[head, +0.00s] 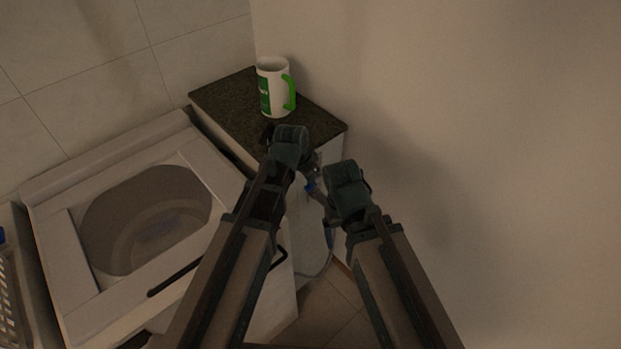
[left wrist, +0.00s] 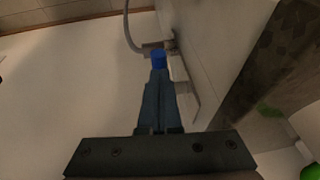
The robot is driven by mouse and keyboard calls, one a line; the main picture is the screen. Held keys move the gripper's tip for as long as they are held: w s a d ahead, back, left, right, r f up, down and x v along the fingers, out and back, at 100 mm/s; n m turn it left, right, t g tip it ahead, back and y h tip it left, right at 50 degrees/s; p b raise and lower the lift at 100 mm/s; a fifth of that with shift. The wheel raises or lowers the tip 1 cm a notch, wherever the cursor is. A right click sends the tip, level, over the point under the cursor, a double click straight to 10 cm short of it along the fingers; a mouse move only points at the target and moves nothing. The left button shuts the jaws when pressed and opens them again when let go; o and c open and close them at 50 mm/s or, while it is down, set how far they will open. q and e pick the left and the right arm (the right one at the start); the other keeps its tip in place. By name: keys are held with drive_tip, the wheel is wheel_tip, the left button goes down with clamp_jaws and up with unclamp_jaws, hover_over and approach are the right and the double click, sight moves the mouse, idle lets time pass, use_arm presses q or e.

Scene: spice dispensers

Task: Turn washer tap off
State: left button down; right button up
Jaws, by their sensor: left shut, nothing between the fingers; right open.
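The washer tap's blue handle (left wrist: 158,58) shows in the left wrist view, just beyond my left gripper's fingertips (left wrist: 157,76). A grey hose runs up beside the tap. The fingers are closed together and appear to reach or overlap the handle's near edge; I cannot tell whether they touch. In the head view, a small blue spot (head: 310,187), probably the handle, shows between my two arms, below my left gripper (head: 309,175). My right gripper (head: 332,218) is open, lower and to the right, and its fingers are mostly hidden. The rest of the tap is hidden here.
The open-topped washer (head: 47,232) stands at left. A dark stone counter (head: 225,97) behind the grippers bears a white-and-green mug (head: 273,92). The bare wall (head: 500,140) closes the right side. A basket (head: 10,285) is at the far left edge.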

use_arm(q)
drive_tip(key=shift+s+a+r+p, duration=0.1)
drive_tip(key=shift+s+r+p, duration=0.05)
drive_tip(key=shift+s+p, duration=0.4)
drive_tip(key=p+v, duration=1.2)
drive_tip(key=v, duration=0.1)
drive_tip(key=shift+w+r+p, duration=0.25)
drive_tip(key=shift+w+p, duration=0.05)
drive_tip(key=shift+w, duration=0.05)
use_arm(e)
wheel_tip(320, 180, up, 13)
drive_tip(key=shift+w, duration=0.2)
use_arm(q)
drive_tip(key=s+f+n+g+y, duration=0.1)
drive_tip(key=s+n+g+y, duration=0.2)
drive_tip(key=s, duration=1)
drive_tip(key=shift+f+n+g, duration=0.15)
drive_tip(key=shift+n+g, duration=0.25)
drive_tip(key=shift+n, duration=0.6)
drive_tip(key=shift+a, duration=0.1)
use_arm(e)
drive_tip(key=shift+a, duration=0.1)
drive_tip(key=shift+c, duration=0.2)
